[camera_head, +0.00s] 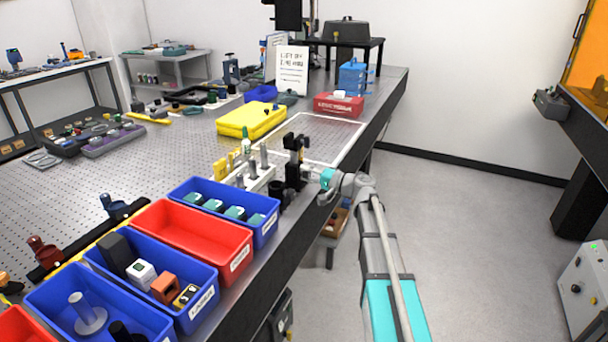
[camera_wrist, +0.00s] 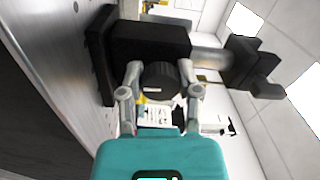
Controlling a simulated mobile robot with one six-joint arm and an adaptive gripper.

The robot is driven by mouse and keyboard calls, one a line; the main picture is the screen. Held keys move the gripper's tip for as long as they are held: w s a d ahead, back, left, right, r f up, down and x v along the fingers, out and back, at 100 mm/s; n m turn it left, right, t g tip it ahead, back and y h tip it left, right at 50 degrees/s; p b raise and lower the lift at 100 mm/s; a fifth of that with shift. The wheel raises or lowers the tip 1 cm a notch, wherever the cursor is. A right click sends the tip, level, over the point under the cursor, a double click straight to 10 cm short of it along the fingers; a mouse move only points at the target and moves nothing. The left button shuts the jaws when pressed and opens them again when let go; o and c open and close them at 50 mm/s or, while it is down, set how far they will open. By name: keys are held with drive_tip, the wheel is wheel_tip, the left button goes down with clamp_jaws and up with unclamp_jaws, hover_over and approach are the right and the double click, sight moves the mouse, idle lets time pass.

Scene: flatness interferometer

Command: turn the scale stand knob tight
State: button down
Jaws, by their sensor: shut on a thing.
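The scale stand (camera_head: 292,174) is a black post mount at the table's right edge, beside a white rack. In the wrist view the stand (camera_wrist: 150,42) lies sideways, with a dark block, a silver rod (camera_wrist: 207,60) and a black clamp head (camera_wrist: 252,68). Its round black knob (camera_wrist: 159,82) sits on the side of the block facing me. My gripper (camera_wrist: 160,88) is shut on the knob, one finger on each side. In the head view my gripper (camera_head: 312,176) reaches the stand from the right, and the knob cannot be made out there.
Blue and red bins (camera_head: 192,238) line the table's near edge. A white rack (camera_head: 250,177) with posts stands just left of the stand. A yellow case (camera_head: 250,119) and a red box (camera_head: 339,105) lie farther back. The floor (camera_head: 470,225) to the right is clear.

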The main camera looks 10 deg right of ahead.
drive_tip(key=shift+d, duration=0.15)
drive_tip(key=shift+c, duration=2.2)
unclamp_jaws()
drive_tip(key=shift+o, duration=0.8)
